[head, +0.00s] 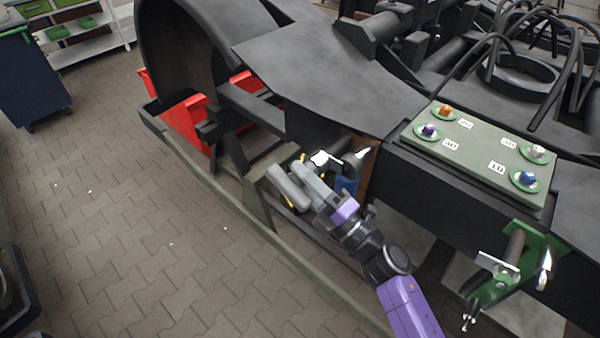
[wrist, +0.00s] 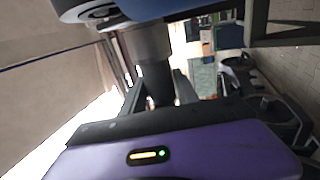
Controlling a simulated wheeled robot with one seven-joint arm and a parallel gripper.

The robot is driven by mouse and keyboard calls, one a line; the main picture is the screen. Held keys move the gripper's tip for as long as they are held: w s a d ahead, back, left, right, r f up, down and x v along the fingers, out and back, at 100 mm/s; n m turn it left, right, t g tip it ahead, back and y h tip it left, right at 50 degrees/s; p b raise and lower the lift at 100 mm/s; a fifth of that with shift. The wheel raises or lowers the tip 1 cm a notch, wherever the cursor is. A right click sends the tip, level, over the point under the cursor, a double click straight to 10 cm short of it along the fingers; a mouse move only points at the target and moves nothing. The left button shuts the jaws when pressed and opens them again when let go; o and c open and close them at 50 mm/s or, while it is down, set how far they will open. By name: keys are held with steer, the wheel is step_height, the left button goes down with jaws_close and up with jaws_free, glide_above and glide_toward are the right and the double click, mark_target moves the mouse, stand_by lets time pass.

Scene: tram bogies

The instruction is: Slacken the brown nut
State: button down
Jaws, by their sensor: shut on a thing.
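An orange-brown nut (head: 445,111) sits on a round green washer at the upper left corner of the green plate (head: 480,150). I take it as the brown nut. My gripper (wrist: 158,92) is apart from it, left of the plate and beside the dark frame. It is shut on a grey and dark cylindrical tool (wrist: 150,45), which stands between the fingers in the wrist view. In the head view my arm hides much of the grip, and the tool's outline is hard to tell. The nut does not show in the wrist view.
The plate also carries a purple nut (head: 429,131), a white nut (head: 537,151) and a blue nut (head: 528,178). A brown upright (head: 369,170) stands close by my gripper. Below the plate is a green bracket (head: 515,262). Red boxes (head: 185,122) lie behind the frame. Paved floor at left is mostly free.

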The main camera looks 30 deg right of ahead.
steer(key=shift+r+g+p, duration=0.2)
steer(key=shift+g+p, duration=0.4)
steer(key=shift+p, duration=1.95)
